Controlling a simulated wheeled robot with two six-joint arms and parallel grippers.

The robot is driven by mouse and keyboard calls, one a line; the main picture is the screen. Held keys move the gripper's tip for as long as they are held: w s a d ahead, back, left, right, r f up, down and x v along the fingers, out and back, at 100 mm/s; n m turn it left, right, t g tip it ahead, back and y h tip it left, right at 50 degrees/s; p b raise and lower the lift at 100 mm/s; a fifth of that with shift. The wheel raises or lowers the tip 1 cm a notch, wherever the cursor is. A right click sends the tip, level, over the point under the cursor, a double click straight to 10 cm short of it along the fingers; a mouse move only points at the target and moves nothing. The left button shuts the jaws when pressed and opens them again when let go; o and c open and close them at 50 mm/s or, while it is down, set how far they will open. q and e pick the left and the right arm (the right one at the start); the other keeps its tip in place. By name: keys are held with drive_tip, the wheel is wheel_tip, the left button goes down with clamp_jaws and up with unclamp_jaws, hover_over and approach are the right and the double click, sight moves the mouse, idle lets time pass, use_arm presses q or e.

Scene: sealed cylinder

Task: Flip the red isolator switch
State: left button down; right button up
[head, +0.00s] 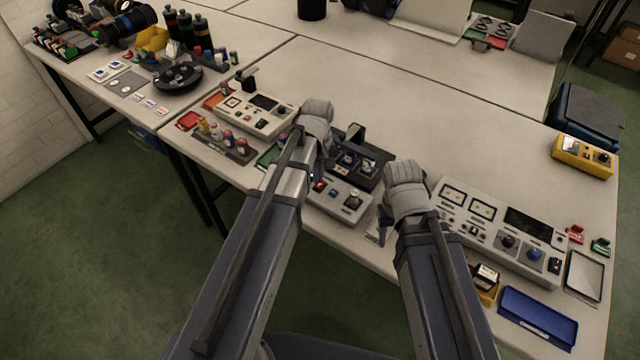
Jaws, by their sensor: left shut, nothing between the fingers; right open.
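A small grey control box (345,210) sits near the front edge of the bench, between my two arms. A small red control (319,186) shows on its top, beside a blue one and a dark knob; I cannot tell its position or whether it is the isolator switch. My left gripper (320,172) is shut and empty, above the box's left end close to the red control; contact cannot be told. My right gripper (383,232) is open and empty, just right of the box near the bench edge. My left arm hides part of the box's left side.
A black tray (378,172) with small parts stands behind the box. A large grey panel (500,228) is at the right, and a smaller console (257,112) at the left. A blue tray (538,318) lies at front right. The bench's middle (400,100) is clear.

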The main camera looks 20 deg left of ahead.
sight(318, 186)
use_arm(q)
drive_tip(key=shift+f+b, duration=0.9)
use_arm(e)
drive_tip(key=shift+f, duration=0.9)
drive_tip(key=shift+r, duration=0.1)
use_arm(q)
wheel_tip(318, 186, up, 7)
drive_tip(key=p, duration=0.7)
drive_tip(key=shift+r, duration=0.1)
use_arm(e)
wheel_tip(318, 186, up, 7)
use_arm(q)
drive_tip(key=s+d+m+y, duration=0.1)
drive_tip(key=s+d+m, duration=0.9)
drive_tip(key=s, duration=0.4)
drive_tip(key=shift+s+d+m, duration=0.15)
drive_tip(key=shift+d+m, duration=0.1)
drive_tip(key=shift+m, duration=0.65)
drive_tip(key=c, duration=1.6)
unclamp_jaws()
